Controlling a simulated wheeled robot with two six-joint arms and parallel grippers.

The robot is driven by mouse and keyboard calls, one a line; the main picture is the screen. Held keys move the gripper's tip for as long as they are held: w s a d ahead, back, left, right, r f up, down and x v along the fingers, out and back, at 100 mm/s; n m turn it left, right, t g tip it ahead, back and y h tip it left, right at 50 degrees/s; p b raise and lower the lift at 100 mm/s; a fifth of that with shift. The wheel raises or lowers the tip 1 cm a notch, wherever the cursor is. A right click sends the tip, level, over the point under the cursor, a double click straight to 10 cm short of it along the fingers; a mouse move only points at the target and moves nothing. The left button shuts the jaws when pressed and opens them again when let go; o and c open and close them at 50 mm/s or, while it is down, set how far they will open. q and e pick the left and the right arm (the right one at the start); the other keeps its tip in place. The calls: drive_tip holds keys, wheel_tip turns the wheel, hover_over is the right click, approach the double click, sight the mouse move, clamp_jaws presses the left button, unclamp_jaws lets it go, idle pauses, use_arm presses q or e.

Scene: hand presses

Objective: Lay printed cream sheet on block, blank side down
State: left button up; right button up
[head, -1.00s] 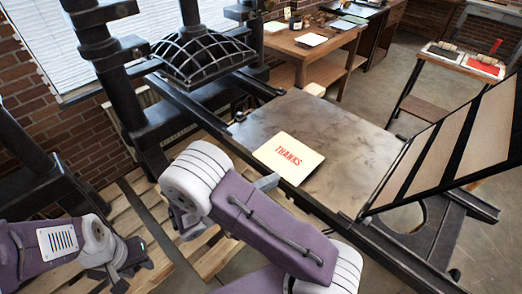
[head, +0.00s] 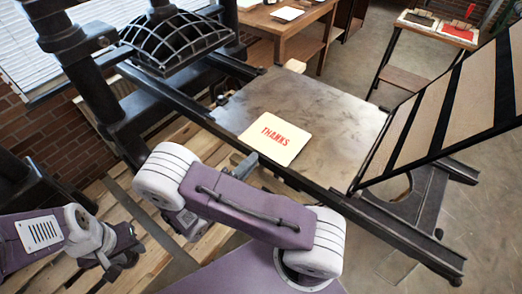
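The cream sheet (head: 287,152) lies near the front left edge of the flat grey press bed (head: 335,115), with red THANKS lettering facing up. No separate block can be made out; anything under the sheet is hidden. My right arm crosses in front of the press. A small light grey piece sticks out behind it beside the sheet's near edge; I cannot tell whether it is part of my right gripper, which is otherwise hidden. My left gripper (head: 122,256) is low at the left, away from the sheet, its fingers unclear.
A black domed press head (head: 172,42) stands behind the bed. A slatted, hinged frame (head: 455,95) is raised at the right. Black rails (head: 385,218) edge the bed. A small table (head: 438,38) with dark and red slabs is at the back right. Most of the bed is bare.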

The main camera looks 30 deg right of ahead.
sight(256, 148)
drive_tip(key=x, duration=0.4)
drive_tip(key=shift+w+d, duration=0.2)
drive_tip(key=shift+d, duration=0.15)
clamp_jaws()
drive_tip(key=shift+r+p, duration=1.15)
drive_tip(key=shift+r, duration=0.5)
drive_tip(key=shift+f, duration=0.15)
drive_tip(key=shift+s+a+r, duration=0.2)
drive_tip(key=shift+a+r, duration=0.15)
drive_tip(key=shift+a, duration=0.35)
drive_tip(key=s+a+r+p, duration=0.1)
drive_tip(key=s+a+r, duration=0.1)
drive_tip(key=a, duration=0.3)
drive_tip(key=shift+s+r, duration=0.15)
